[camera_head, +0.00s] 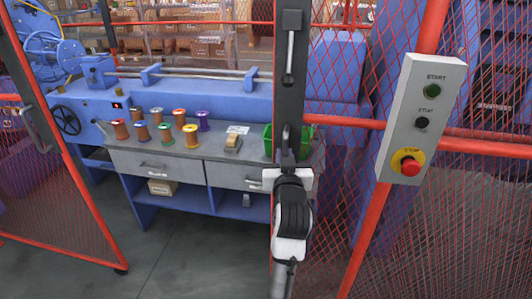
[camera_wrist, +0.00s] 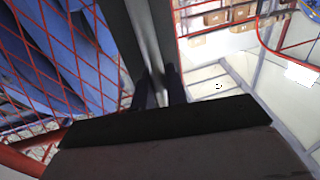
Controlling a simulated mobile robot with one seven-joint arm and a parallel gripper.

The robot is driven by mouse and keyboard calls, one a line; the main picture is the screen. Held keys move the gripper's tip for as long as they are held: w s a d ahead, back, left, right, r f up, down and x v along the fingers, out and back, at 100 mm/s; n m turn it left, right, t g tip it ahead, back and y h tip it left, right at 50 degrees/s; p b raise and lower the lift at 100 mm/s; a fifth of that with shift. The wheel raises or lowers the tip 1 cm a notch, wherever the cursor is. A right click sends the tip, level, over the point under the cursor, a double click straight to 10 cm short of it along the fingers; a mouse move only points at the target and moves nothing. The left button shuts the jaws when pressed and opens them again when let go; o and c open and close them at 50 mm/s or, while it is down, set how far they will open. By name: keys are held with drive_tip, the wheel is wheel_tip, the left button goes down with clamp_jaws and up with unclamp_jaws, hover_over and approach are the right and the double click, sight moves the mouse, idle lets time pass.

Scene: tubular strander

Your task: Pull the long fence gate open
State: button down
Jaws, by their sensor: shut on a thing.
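The fence gate in front of me has a dark upright plate (camera_head: 287,100) on its edge and red wire mesh (camera_head: 338,170) to the right of it. A handle (camera_head: 285,134) sits low on this plate. My gripper (camera_head: 287,158) is shut on the handle. In the wrist view, the grey bar of the handle (camera_wrist: 146,45) runs down between the two dark fingers of my gripper (camera_wrist: 159,92). The part of the handle between the fingers is mostly hidden.
A control box (camera_head: 422,118) with three buttons hangs on the red post at right. Another red-framed mesh panel (camera_head: 50,190) stands at left. Between them is clear floor (camera_head: 175,245), with a workbench (camera_head: 190,172) carrying several coloured spools behind.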

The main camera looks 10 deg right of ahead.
drive_tip(key=shift+s+d, duration=0.2)
drive_tip(key=shift+d, duration=0.3)
drive_tip(key=c, duration=1.5)
unclamp_jaws()
drive_tip(key=s+p, duration=0.3)
drive_tip(key=s, duration=0.1)
drive_tip(key=s+a+p, duration=0.1)
drive_tip(key=s+p, duration=0.2)
drive_tip(key=s+a+p, duration=0.1)
drive_tip(key=s+p, duration=0.3)
drive_tip(key=shift+s+a, duration=0.15)
drive_tip(key=shift+s, duration=0.2)
